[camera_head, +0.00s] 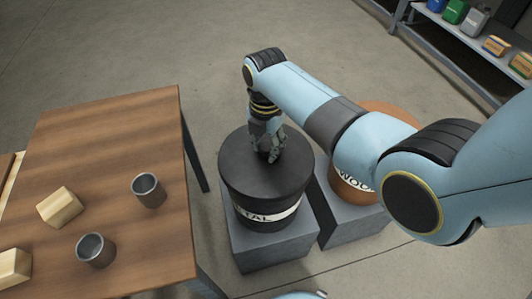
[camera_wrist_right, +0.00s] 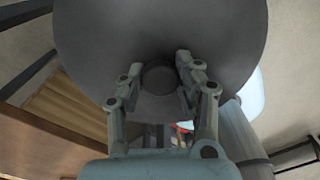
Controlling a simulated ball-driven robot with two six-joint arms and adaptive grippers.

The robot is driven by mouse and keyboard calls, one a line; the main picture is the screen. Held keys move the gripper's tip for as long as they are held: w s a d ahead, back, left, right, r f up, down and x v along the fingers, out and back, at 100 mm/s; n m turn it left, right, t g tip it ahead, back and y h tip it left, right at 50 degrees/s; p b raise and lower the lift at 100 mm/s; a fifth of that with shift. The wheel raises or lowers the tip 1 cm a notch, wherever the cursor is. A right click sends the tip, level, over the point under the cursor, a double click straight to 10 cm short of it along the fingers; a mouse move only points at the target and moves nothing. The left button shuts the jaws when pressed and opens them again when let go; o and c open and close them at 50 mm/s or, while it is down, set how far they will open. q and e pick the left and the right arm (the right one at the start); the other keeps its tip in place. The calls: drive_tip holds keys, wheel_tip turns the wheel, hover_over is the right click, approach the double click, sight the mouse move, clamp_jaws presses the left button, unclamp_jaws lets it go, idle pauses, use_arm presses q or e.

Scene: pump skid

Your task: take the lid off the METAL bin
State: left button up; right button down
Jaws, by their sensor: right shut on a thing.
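The METAL bin (camera_head: 268,222) is a dark round bin with a white label band, of which "TAL" shows. It stands on a grey block. Its dark round lid (camera_head: 240,178) is on top of the bin in the head view. My right gripper (camera_head: 272,156) points down at the middle of the lid, shut on the lid's knob. In the right wrist view the lid (camera_wrist_right: 225,45) fills the upper middle, and the round knob (camera_wrist_right: 160,79) sits between the fingers of my right gripper (camera_wrist_right: 160,85). My left gripper is not in view.
A wooden table (camera_head: 120,125) at the left holds two grey cups (camera_head: 148,190) and wooden blocks (camera_head: 60,207). A brown bin labelled WOOD (camera_head: 350,190) stands beside the METAL bin, partly behind my right arm. A shelf (camera_head: 480,35) with containers is at the upper right. Floor behind is clear.

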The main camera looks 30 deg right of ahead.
sight(266, 145)
drive_tip(key=shift+r, duration=0.1)
wheel_tip(266, 145, up, 5)
drive_tip(key=shift+w+f+p, duration=0.1)
drive_tip(key=shift+f+p, duration=0.1)
drive_tip(key=shift+p, duration=0.9)
drive_tip(key=s+d+r+p, duration=0.2)
drive_tip(key=s+d+r, duration=0.3)
drive_tip(key=d, duration=0.5)
drive_tip(key=shift+s+d+r+p, duration=0.15)
drive_tip(key=shift+d+r+p, duration=0.1)
drive_tip(key=shift+r+p, duration=0.25)
